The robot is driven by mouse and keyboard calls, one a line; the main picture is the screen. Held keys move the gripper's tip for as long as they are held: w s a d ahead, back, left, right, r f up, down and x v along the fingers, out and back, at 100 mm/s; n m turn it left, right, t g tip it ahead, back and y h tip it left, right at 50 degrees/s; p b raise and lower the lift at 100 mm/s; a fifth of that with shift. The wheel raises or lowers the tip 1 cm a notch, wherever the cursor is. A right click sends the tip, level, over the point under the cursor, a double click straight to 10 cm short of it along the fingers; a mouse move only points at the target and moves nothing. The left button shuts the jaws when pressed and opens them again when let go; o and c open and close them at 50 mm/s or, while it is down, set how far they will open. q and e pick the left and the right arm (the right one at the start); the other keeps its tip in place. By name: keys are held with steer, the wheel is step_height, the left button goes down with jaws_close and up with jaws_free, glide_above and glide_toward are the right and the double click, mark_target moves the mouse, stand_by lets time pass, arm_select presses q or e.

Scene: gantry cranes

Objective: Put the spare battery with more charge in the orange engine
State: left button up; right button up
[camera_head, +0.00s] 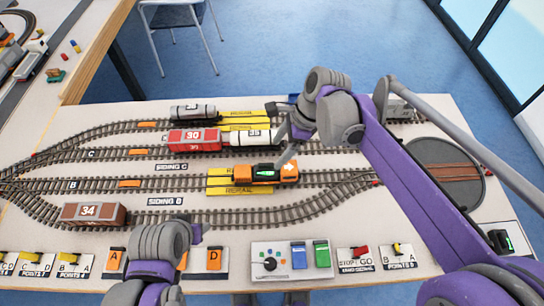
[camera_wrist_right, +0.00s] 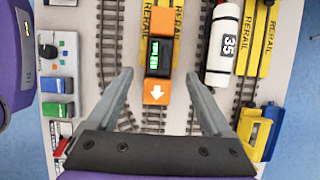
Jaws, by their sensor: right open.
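The orange engine (camera_head: 265,172) stands on the track by the yellow rerail strips. In the right wrist view, the orange engine (camera_wrist_right: 157,92) carries a black block with a green bar display in its middle. A black unit with a green light (camera_head: 500,240) sits at the far right edge; whether it is a spare battery I cannot tell. My right gripper (camera_head: 289,143) is open and empty above the engine; in its wrist view the fingers (camera_wrist_right: 159,77) spread to either side of the engine's near end.
A red wagon 30 (camera_head: 194,140) and white tanker 35 (camera_head: 250,138) stand behind the engine. A brown wagon 34 (camera_head: 93,214) is at the left. Blue (camera_head: 299,255) and green (camera_head: 321,254) blocks, a dial panel and levers line the front. A turntable (camera_head: 443,172) is at right.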

steer(key=shift+s+d+f+n+t+h, duration=0.8)
steer(key=shift+s+d+f+n, duration=0.4)
steer(key=shift+s+d+n, duration=1.45)
steer(key=shift+s+d+f+n+t+h, duration=1)
steer(key=shift+s+d+n, duration=0.95)
steer(key=shift+s+n, duration=1.25)
steer(key=shift+s+d+f+n+t+h, duration=0.6)
steer(key=shift+s+d+f+n, duration=0.8)
steer(key=shift+s+d+n, duration=1.25)
steer(key=shift+s+a+n, duration=0.1)
steer(key=shift+a+n, duration=0.25)
steer(key=shift+n, duration=0.15)
